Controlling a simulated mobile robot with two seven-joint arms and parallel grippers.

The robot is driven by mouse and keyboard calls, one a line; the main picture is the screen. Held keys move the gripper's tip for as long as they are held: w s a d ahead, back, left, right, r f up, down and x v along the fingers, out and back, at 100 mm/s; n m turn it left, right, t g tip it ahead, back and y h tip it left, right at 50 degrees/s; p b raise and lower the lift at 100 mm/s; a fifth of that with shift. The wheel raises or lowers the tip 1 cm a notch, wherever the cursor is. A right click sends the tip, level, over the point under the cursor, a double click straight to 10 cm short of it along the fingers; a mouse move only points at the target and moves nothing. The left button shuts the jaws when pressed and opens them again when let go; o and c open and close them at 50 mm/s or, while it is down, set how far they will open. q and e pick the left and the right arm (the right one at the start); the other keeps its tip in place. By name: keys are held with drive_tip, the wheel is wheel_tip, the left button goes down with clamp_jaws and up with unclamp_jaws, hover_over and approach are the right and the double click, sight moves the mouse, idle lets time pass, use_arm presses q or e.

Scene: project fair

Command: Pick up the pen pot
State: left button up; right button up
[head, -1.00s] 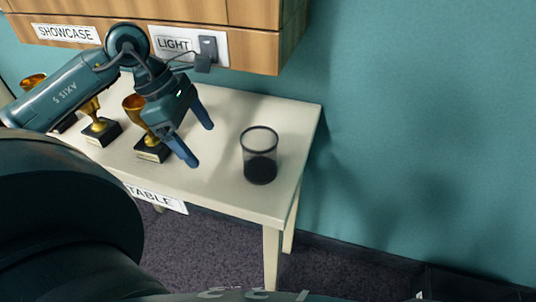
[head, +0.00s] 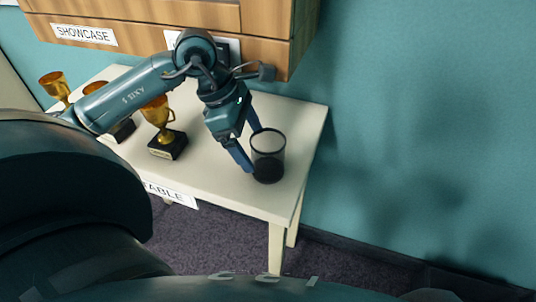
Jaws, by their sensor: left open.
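The pen pot (head: 268,157) is a dark mesh cylinder standing upright on the white table (head: 240,197), near its right end. Its lower part looks darker than the upper part. My left gripper (head: 249,150) is open, with its blue fingers pointing down at the pot's left side. One finger is at the pot's front left and the other is by its back left rim. I cannot tell whether either finger touches the pot. My right gripper is not in view.
A gold trophy (head: 159,115) on a black base stands left of the gripper, with more trophies (head: 55,86) farther left. A wooden showcase (head: 160,22) hangs above the table's back. The table's right end beyond the pot is clear.

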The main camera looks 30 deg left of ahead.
sight(270, 150)
use_arm(q)
drive_tip(key=shift+w+d+r, duration=0.1)
drive_tip(key=shift+w+d, duration=0.05)
drive_tip(key=shift+d, duration=0.25)
drive_tip(key=shift+w+d+p, duration=0.25)
drive_tip(key=shift+w+d, duration=0.05)
drive_tip(key=shift+d, duration=0.3)
drive_tip(key=shift+w+d+p, duration=0.2)
drive_tip(key=shift+w+d, duration=0.05)
drive_tip(key=shift+d, duration=0.3)
drive_tip(key=shift+x, duration=1.2)
drive_tip(key=shift+f, duration=0.4)
drive_tip(key=shift+c, duration=0.2)
drive_tip(key=c, duration=1.1)
